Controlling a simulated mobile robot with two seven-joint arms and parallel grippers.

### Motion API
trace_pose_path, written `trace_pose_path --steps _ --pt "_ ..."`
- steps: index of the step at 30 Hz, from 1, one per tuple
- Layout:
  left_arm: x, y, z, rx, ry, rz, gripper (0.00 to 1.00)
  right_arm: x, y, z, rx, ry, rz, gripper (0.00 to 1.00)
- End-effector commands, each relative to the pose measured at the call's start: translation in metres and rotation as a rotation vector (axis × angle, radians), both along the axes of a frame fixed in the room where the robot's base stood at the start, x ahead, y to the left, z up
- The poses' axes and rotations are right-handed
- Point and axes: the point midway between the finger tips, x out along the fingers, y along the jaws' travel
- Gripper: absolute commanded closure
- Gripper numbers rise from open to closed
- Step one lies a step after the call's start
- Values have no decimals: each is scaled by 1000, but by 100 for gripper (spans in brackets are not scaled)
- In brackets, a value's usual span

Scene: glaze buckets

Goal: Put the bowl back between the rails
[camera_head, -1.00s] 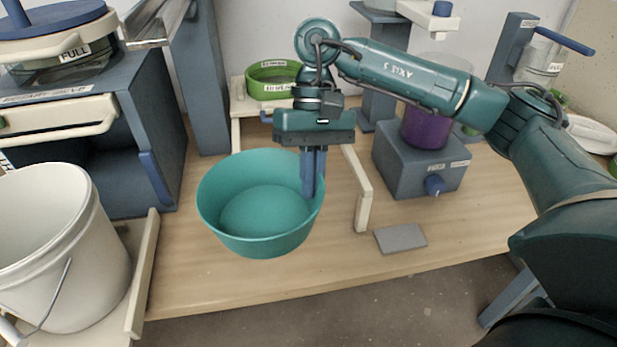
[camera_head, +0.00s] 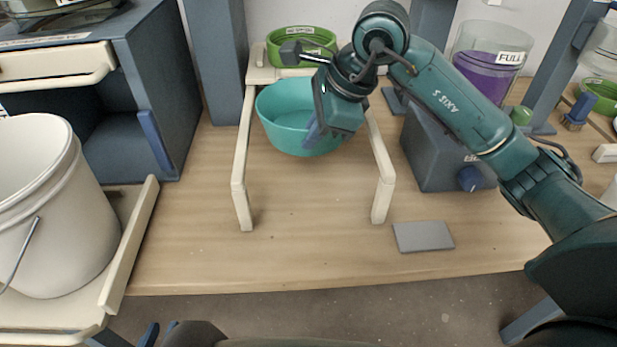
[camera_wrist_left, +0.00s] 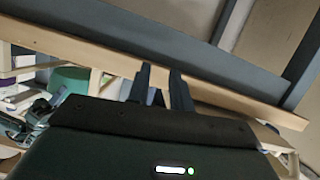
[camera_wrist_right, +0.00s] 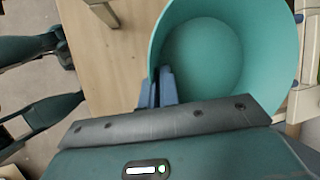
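The teal bowl (camera_head: 285,118) is between the two cream rails, the left rail (camera_head: 242,165) and the right rail (camera_head: 382,170), toward their back end. It looks upright; I cannot tell whether its base touches the table. My right gripper (camera_head: 314,132) is at the bowl's right side, tilted, and hides part of its rim and of the right rail. In the right wrist view, the fingers (camera_wrist_right: 157,88) are close together on the bowl's wall (camera_wrist_right: 215,60), one inside and one outside. My left gripper (camera_wrist_left: 161,88) has its fingers apart with nothing between them, away from the bowl.
A green container (camera_head: 302,42) stands behind the bowl. A blue-grey box with a knob (camera_head: 440,150) is right of the rails, and a grey plate (camera_head: 423,237) lies in front of it. A white bucket (camera_head: 45,215) stands at left. The table front (camera_head: 300,250) is clear.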

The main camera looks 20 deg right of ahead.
Motion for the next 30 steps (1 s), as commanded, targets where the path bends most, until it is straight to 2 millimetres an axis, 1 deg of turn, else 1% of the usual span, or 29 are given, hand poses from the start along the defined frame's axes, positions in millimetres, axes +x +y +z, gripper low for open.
trace_pose_path --steps 3,9,16,21,24,30 --pt "-2 0 0 -1 -7 1 78 0 0 -18 0 5 -33 100" --pt "-2 1 4 -2 -24 1 78 0 0 -53 0 5 -33 100" --pt "-3 2 4 -1 -29 1 78 1 0 -71 1 2 -32 100" --pt "-5 2 1 2 -27 2 78 1 0 -96 0 5 -33 100" --pt "-6 3 1 3 -26 3 78 1 0 -102 0 2 -30 100" --pt "-7 3 1 3 -26 3 78 1 0 -101 0 1 -30 100"
